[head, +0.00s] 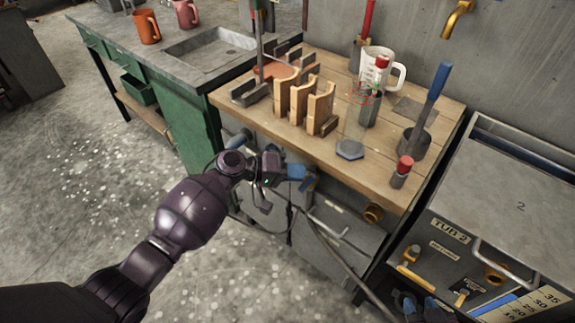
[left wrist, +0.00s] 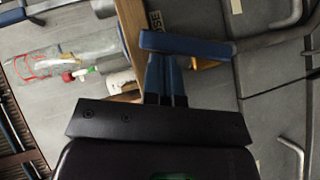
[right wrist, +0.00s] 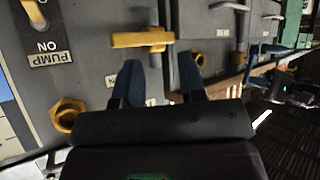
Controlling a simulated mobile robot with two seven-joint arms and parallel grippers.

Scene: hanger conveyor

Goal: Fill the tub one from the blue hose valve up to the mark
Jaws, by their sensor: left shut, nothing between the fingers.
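My left gripper (head: 297,174) is shut with nothing between its fingers, low in front of the wooden table. In the left wrist view, a blue bar handle (left wrist: 190,45) lies crosswise right at its fingertips (left wrist: 166,65); I cannot tell whether they touch. A grey metal pipe or hose joins the bar's right end. A grey box front with a bar handle (head: 340,238) is under the table; no tub one label or fill mark is readable. My right gripper (right wrist: 160,75) is open and empty, facing a panel with a yellow valve handle (right wrist: 142,40); its fingers show at the head view's bottom edge.
A lidded grey tub labelled TUB 2 (head: 490,195) stands at the right. The table (head: 290,130) holds wooden blocks, a white jug (head: 378,68), a glass vessel and tools. A brass fitting (head: 373,213) projects below its front edge. Open floor (head: 80,180) lies at left.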

